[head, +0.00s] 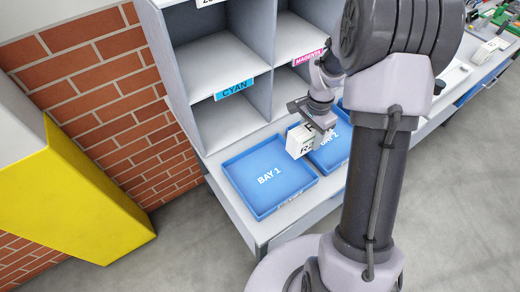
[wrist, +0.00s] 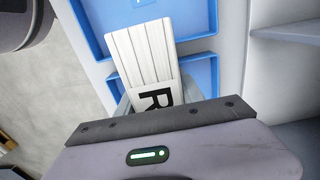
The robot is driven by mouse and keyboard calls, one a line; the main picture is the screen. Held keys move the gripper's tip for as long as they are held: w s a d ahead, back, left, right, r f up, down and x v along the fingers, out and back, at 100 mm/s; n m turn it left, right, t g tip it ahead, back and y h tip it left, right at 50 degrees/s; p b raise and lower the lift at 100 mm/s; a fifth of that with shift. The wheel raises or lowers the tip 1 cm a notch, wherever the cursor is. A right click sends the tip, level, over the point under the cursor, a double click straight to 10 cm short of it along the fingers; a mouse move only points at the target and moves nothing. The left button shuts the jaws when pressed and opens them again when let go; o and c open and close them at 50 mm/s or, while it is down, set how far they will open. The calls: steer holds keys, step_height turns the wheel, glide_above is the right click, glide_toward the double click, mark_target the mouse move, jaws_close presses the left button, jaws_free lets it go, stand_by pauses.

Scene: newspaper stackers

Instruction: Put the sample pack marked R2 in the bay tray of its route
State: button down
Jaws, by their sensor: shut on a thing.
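The white sample pack (head: 300,142), marked R2 on its side, is held by my gripper (head: 311,119) in the head view. In the wrist view the pack (wrist: 145,55) shows its white layered edge and a large black R. The gripper (wrist: 145,108) is shut on it. The pack appears above the blue trays, near the border between the BAY 1 tray (head: 248,190) and the BAY 2 tray (head: 331,161). The pack and my arm hide part of the BAY 2 tray. The BAY 1 tray looks empty.
A grey shelf unit stands behind the trays, with a CYAN label (head: 234,89) and a MAGENTA label (head: 308,57). A yellow block (head: 85,200) is at the left by the brick wall. Several items lie on the counter at the far right.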

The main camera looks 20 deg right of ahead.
steer(key=b, duration=0.3)
glide_above(260, 164)
steer(key=shift+s+d+f, duration=0.1)
steer(key=shift+d+f, duration=0.15)
steer(key=shift+f, duration=0.35)
steer(key=f+b, duration=0.1)
steer(key=f, duration=0.2)
steer(key=shift+a+f+b, duration=0.1)
steer(key=shift+a+b, duration=0.25)
steer(key=shift+f, duration=0.3)
steer(key=shift+r, duration=0.15)
steer(key=c, duration=0.7)
jaws_free()
steer(key=shift+c, duration=0.2)
